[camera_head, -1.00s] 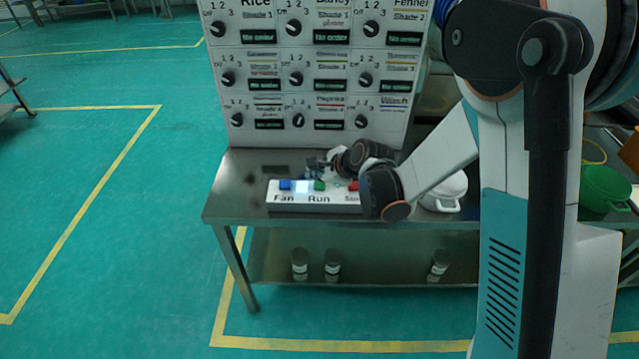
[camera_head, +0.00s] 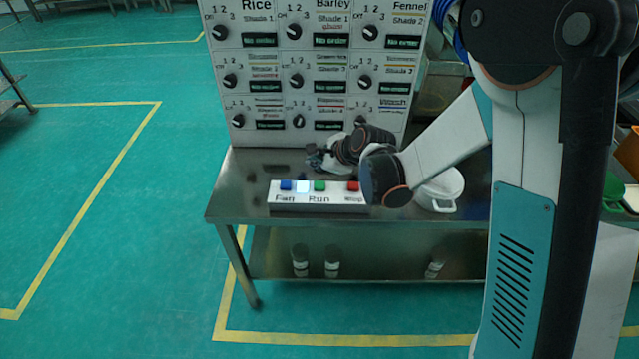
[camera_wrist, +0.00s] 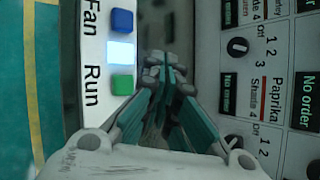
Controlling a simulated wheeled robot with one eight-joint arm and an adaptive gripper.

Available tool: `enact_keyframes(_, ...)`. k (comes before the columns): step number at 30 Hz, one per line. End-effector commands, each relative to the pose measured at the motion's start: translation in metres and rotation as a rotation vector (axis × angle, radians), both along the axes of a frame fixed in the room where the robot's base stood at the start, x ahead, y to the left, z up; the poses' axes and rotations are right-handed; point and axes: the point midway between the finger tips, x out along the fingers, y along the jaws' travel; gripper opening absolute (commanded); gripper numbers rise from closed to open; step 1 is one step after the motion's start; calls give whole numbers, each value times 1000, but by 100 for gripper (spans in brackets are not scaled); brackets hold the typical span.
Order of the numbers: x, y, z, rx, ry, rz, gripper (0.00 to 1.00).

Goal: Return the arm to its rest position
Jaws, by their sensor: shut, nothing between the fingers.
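My gripper (camera_head: 316,160) is shut and empty. It hangs above the steel table, behind the button box (camera_head: 318,199) and in front of the knob panel. In the wrist view my gripper (camera_wrist: 165,78) points between the box and the panel, its fingers together. The box, labelled Fan and Run, has a blue button (camera_head: 286,185), a lit white one (camera_head: 303,186), a green one (camera_head: 320,185) and a red one (camera_head: 353,186). The blue button (camera_wrist: 122,21) and green button (camera_wrist: 122,84) also show in the wrist view. My forearm reaches in from the right.
The knob panel (camera_head: 276,57) stands at the back of the steel table (camera_head: 235,190). A white pot (camera_head: 441,190) stands right of my wrist. Several small jars (camera_head: 300,262) are on the lower shelf.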

Motion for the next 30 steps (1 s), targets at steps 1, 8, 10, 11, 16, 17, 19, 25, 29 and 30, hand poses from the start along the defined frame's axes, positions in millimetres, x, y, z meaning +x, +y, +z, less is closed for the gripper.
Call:
enact_keyframes(1, 0, 0, 0, 0, 0, 0, 0)
enact_keyframes(8, 0, 0, 0, 0, 0, 0, 0)
enact_keyframes(10, 0, 0, 0, 0, 0, 0, 0)
enact_keyframes(11, 0, 0, 0, 0, 0, 0, 0)
enact_keyframes(16, -2, -3, 6, -18, -10, 13, 0)
enact_keyframes(17, -4, -5, 9, -29, -17, 20, 0)
enact_keyframes(19, -10, -12, 21, -69, -39, 50, 0)
enact_keyframes(25, -39, -43, 68, -260, -135, 192, 0)
enact_keyframes(29, -64, -65, 95, -397, -193, 296, 0)
enact_keyframes(30, -73, -71, 102, -437, -209, 328, 0)
